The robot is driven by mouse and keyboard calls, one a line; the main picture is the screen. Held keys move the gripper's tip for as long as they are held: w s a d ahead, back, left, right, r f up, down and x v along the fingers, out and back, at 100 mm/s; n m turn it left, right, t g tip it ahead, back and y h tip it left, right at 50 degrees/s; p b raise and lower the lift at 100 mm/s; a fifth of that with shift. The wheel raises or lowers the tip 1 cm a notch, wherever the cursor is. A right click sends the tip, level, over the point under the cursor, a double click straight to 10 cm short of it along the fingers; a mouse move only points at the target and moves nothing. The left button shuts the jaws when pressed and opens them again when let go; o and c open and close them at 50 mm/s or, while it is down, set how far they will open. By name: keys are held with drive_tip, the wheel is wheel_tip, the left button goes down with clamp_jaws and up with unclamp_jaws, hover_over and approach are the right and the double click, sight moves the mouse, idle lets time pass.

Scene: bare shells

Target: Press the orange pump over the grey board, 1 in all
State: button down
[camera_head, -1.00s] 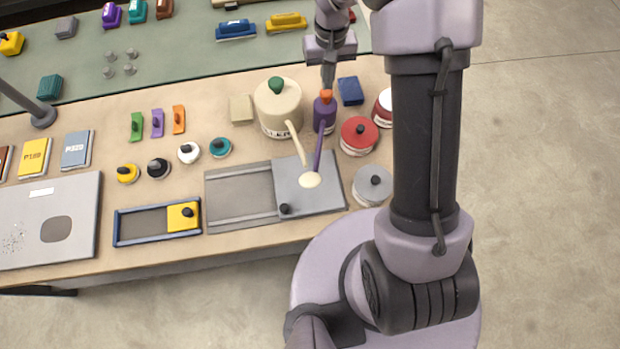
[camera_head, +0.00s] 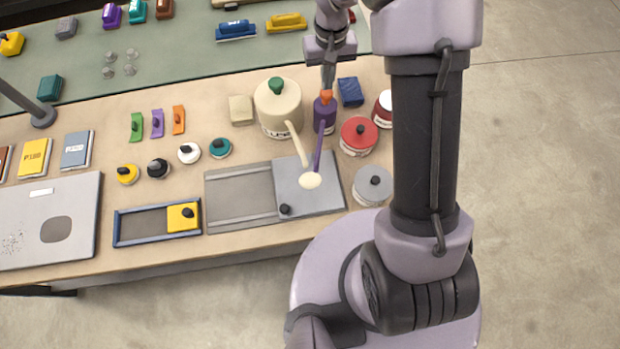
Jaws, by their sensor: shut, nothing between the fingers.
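The orange pump (camera_head: 326,98) is the orange top of a small purple bottle (camera_head: 323,120). A purple spout runs from the bottle down over the grey board (camera_head: 325,196). A cream-coloured blob (camera_head: 310,181) lies on the board under the spout's end. My gripper (camera_head: 327,88) is shut and empty, pointing down with its tips right at the orange top; I cannot tell how hard they touch it. A cream jar (camera_head: 279,115) with a green knob stands left of the bottle, and its cream spout also reaches over the board.
A red-lidded jar (camera_head: 358,135), a blue block (camera_head: 350,91) and a grey-lidded jar (camera_head: 373,184) stand close on the right. A blue-framed tray (camera_head: 140,228) with a yellow block lies to the left. Several small knobbed pots stand left of the cream jar.

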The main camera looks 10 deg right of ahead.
drive_tip(key=shift+f, duration=0.2)
idle(0.5)
drive_tip(key=shift+f+b, duration=1.3)
drive_tip(key=shift+f, duration=0.2)
drive_tip(key=shift+r, duration=0.1)
drive_tip(key=shift+r+p, duration=1.3)
drive_tip(key=shift+r, duration=0.3)
wheel_tip(320, 180, up, 6)
drive_tip(key=p, duration=0.4)
